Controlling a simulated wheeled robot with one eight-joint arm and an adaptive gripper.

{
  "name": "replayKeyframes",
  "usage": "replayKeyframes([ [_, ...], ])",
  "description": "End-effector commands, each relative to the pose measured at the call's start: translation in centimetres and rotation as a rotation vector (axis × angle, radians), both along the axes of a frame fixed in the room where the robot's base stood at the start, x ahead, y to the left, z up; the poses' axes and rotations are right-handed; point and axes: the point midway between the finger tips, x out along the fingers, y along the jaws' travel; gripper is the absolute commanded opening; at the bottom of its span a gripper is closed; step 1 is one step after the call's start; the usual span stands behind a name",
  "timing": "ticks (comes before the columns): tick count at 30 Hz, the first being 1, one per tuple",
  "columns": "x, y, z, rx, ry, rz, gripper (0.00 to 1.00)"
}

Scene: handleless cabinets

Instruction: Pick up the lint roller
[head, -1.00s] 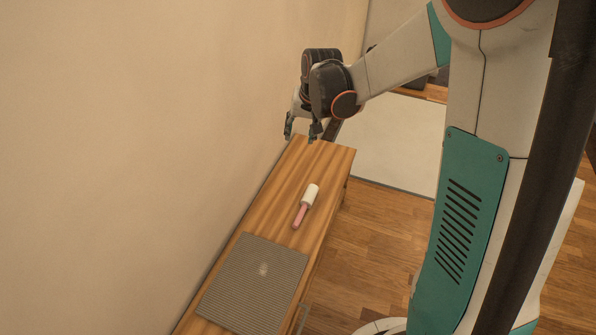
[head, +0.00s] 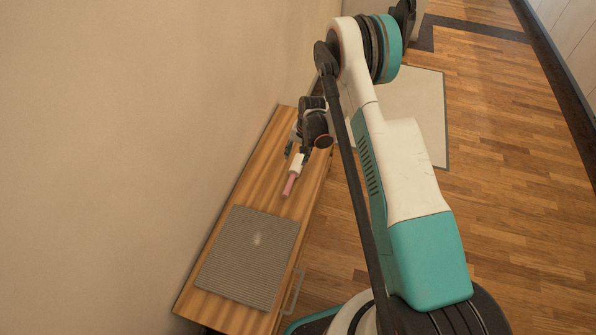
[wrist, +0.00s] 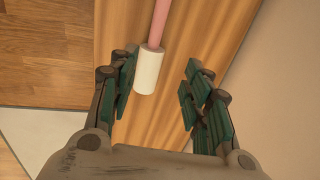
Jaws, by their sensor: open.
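The lint roller has a white cylinder and a pink handle. In the head view the lint roller (head: 292,178) lies on the wooden cabinet top, its white end close to my gripper (head: 296,154). In the wrist view the lint roller's white cylinder (wrist: 147,72) lies ahead of the palm, with the pink handle running out of the top of the picture. My gripper (wrist: 160,80) is open and empty. The white cylinder sits near the left finger, towards that side of the gap. I cannot tell how high the fingers are above the wood.
A grey ribbed mat (head: 247,258) with a small pale spot lies on the near part of the cabinet top (head: 225,198). A beige wall runs along the left. A cabinet handle (head: 292,292) shows on the right side. Open floor lies to the right.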

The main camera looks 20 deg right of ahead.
Motion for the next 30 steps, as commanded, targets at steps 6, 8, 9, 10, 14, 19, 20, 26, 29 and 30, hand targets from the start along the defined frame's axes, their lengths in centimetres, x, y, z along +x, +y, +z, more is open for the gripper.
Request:
replayKeyframes([
  [6, -0.2, 0.1, -2.3, 0.005, 0.011, -0.01, 0.45],
  [8, -0.1, 0.2, -3.1, 0.005, 0.011, -0.01, 0.45],
  [9, 0.0, 0.3, -3.8, 0.005, 0.011, -0.01, 0.45],
  [10, 0.0, 0.4, -4.4, 0.005, 0.011, -0.009, 0.45],
  [14, 0.3, 0.8, -6.9, 0.005, 0.011, -0.009, 0.45],
  [19, 0.6, 1.2, -9.3, 0.005, 0.01, -0.009, 0.45],
  [20, 0.6, 1.2, -9.6, 0.005, 0.01, -0.009, 0.45],
  [26, 0.6, 1.4, -10.4, 0.005, 0.01, -0.009, 0.45],
  [29, 0.6, 1.5, -11.3, 0.005, 0.01, -0.009, 0.45],
  [30, 0.6, 1.6, -11.8, 0.005, 0.011, -0.009, 0.45],
])
